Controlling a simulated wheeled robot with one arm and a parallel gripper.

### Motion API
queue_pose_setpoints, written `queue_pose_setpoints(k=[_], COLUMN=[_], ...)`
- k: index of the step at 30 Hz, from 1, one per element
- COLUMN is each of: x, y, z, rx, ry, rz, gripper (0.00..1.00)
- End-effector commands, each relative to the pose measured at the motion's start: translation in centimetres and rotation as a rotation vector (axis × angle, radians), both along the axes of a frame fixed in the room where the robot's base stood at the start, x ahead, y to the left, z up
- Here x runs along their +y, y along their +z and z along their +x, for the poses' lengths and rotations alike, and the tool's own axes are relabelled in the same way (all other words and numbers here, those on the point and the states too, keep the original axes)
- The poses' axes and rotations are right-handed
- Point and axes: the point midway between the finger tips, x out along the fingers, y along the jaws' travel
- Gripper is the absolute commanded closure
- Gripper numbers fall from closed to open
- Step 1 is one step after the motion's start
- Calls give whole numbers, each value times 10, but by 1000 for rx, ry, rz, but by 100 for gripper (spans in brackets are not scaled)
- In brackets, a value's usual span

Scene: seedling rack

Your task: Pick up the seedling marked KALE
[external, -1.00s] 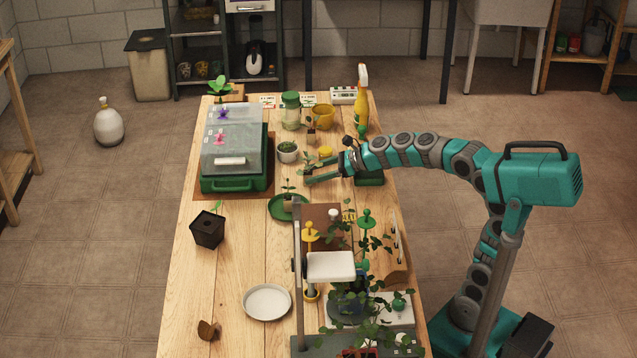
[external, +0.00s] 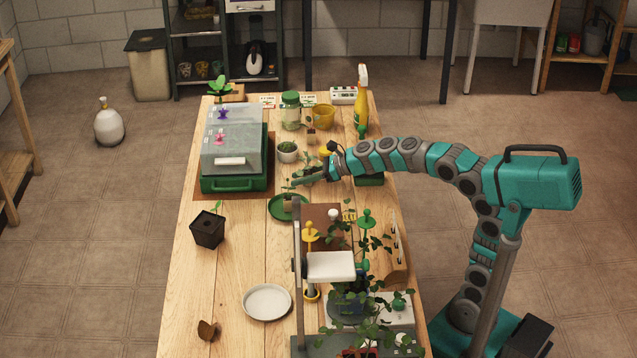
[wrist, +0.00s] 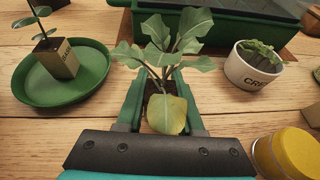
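A leafy green seedling (wrist: 170,40) stands between the two teal fingers of my gripper (wrist: 160,90) in the wrist view. Dark soil shows between the fingers, and a large leaf hangs toward the camera. The leaves hide where the fingers meet the pot, so I cannot tell whether they press on it. No marking on this seedling is visible, so I cannot confirm KALE. In the external view my gripper (external: 308,178) reaches left over the table, just above the green saucer in the picture.
The green saucer (wrist: 85,92) with a labelled seedling pot (wrist: 57,60) is at left. A white pot marked "CRE" (wrist: 246,78) and a yellow lid (wrist: 295,152) are at right. A green propagator (external: 235,184) stands beyond. Stands and plants crowd the near right; the near left table is clearer.

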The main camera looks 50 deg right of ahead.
Motion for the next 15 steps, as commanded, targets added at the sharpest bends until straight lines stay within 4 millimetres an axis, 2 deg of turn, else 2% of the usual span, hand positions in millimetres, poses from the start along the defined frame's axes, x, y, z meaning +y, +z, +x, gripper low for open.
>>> queue_pose_setpoints(k=[1, 9, 15], x=[0, 0, 0], y=[0, 0, 0], z=[0, 0, 0], rx=[0, 0, 0], ry=[0, 0, 0], rz=[0, 0, 0], gripper=[70, 100, 100])
